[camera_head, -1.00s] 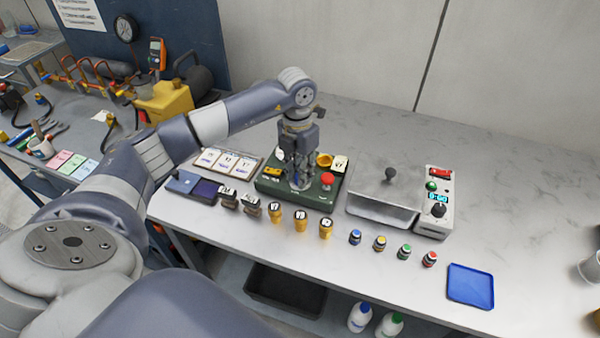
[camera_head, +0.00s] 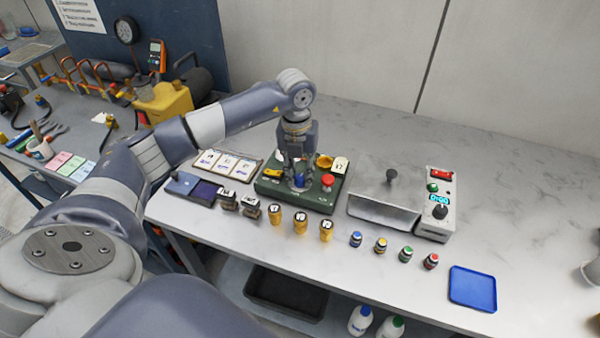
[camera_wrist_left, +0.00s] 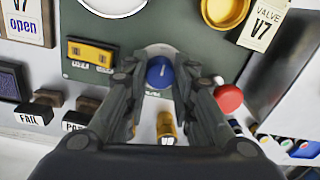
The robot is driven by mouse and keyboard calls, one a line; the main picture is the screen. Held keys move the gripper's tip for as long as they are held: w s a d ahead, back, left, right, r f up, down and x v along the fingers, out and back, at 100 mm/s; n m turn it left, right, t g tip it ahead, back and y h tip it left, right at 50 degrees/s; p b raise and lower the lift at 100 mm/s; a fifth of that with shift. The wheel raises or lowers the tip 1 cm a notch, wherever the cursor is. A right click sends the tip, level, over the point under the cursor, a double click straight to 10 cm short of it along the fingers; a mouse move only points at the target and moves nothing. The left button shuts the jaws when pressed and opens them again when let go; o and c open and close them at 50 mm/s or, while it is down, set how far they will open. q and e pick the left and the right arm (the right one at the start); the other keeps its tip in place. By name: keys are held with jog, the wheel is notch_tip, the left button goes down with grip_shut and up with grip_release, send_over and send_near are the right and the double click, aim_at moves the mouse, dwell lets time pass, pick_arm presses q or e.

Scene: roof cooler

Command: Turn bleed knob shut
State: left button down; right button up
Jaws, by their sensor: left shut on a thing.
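A blue knob (camera_wrist_left: 160,72) with a white mark stands on a pale round base on the green panel (camera_wrist_left: 110,35). In the head view the blue knob (camera_head: 299,181) shows low between the fingers. My left gripper (camera_head: 298,172) points down at the panel, its fingers on either side of the knob and closed on it. In the left wrist view my left gripper (camera_wrist_left: 164,85) hides part of the panel around the knob. A label below the knob is too small to read. My right gripper is in neither view.
A red button (camera_head: 328,180), a yellow cup-shaped part (camera_head: 324,161) and a V7 tag (camera_head: 341,165) are close to the knob. Several yellow-bodied pieces (camera_head: 300,222) stand in front. A grey metal box (camera_head: 383,205) and a control unit (camera_head: 436,210) stand to the right.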

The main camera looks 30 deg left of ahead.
aim_at(298, 176)
pick_arm(q)
jog(key=shift+w+r, duration=0.1)
jog(key=c, duration=1.3)
grip_release()
notch_tip(298, 176, up, 12)
jog(key=shift+a, duration=0.25)
